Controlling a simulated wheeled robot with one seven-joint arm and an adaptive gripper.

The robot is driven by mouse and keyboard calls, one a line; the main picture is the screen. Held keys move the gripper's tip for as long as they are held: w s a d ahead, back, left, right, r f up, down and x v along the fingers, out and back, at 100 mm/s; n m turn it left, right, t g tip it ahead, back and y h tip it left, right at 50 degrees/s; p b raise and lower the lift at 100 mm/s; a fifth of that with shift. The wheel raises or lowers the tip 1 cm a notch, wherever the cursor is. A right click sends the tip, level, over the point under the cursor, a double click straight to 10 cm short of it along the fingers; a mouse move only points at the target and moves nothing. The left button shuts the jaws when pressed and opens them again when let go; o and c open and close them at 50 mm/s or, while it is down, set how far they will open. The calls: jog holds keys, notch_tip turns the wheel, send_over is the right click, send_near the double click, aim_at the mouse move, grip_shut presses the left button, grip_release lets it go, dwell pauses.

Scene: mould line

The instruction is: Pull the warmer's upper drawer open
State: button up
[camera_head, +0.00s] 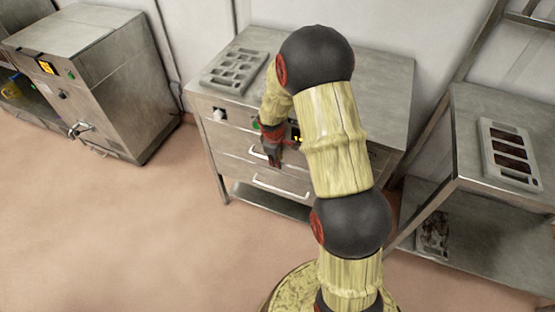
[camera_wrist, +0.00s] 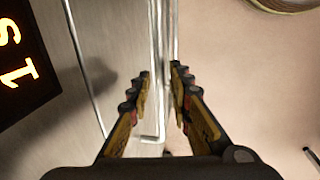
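The warmer (camera_head: 370,90) is the steel cabinet in the middle of the head view, with two drawers in its front. The upper drawer (camera_head: 232,139) looks shut, and its bar handle (camera_head: 256,153) is partly hidden by my gripper (camera_head: 272,155). The lower drawer's handle (camera_head: 281,187) shows below it. In the wrist view my gripper (camera_wrist: 161,76) is open, its fingers apart. A pale metal bar, seemingly a drawer handle (camera_wrist: 158,30), runs between the fingertips in that picture. I cannot tell whether they touch it.
A lit display (camera_wrist: 22,65) is on the warmer's front. A mould tray (camera_head: 235,71) lies on its top. A steel cabinet (camera_head: 115,75) stands left. A steel rack (camera_head: 470,110) with another tray (camera_head: 512,152) stands right. The floor before the warmer is clear.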

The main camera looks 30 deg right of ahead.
grip_shut()
dwell(0.6)
